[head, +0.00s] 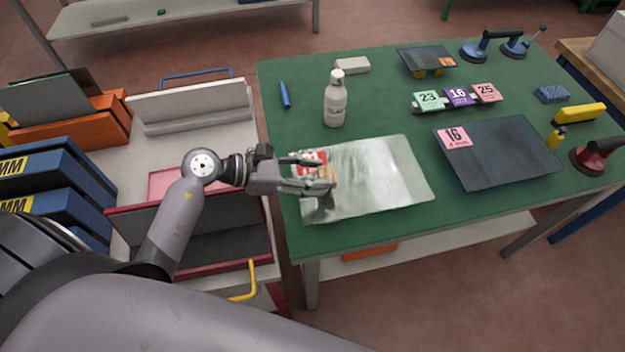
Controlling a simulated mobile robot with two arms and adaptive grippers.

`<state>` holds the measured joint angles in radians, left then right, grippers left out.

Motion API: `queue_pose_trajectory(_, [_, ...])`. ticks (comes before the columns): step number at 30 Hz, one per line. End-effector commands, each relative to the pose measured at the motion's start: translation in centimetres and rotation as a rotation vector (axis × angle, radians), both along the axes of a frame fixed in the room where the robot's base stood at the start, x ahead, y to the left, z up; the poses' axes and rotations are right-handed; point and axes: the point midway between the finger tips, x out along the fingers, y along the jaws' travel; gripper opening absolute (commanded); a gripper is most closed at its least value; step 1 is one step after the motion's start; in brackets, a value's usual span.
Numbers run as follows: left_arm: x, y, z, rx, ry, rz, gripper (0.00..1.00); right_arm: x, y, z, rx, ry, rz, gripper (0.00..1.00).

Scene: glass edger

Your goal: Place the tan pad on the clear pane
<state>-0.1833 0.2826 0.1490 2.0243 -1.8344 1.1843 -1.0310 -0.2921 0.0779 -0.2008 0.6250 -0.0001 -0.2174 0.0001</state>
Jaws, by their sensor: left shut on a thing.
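The clear pane (385,170) lies flat on the green table, near its front left. My left gripper (322,174) reaches in from the left over the pane's left edge. It is shut on the tan pad (330,173), of which only a small part shows between and past the fingers. A dark reflection or shadow lies on the pane just below the fingers. I cannot tell whether the pad touches the pane. A red and white label (311,158) shows by the upper finger, partly covered. My right gripper is not in view.
A dark pane (497,153) with a pink 16 tag lies to the right. Number tags (458,97), suction lifters (495,45) and a yellow-handled tool (578,113) are farther off.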

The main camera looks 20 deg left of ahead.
Motion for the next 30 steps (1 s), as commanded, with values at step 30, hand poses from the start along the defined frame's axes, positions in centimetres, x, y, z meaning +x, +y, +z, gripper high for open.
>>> queue_pose_trajectory(30, [-0.2, 0.0, -4.5, 0.006, 0.010, -0.001, 0.51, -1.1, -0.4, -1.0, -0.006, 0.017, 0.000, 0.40])
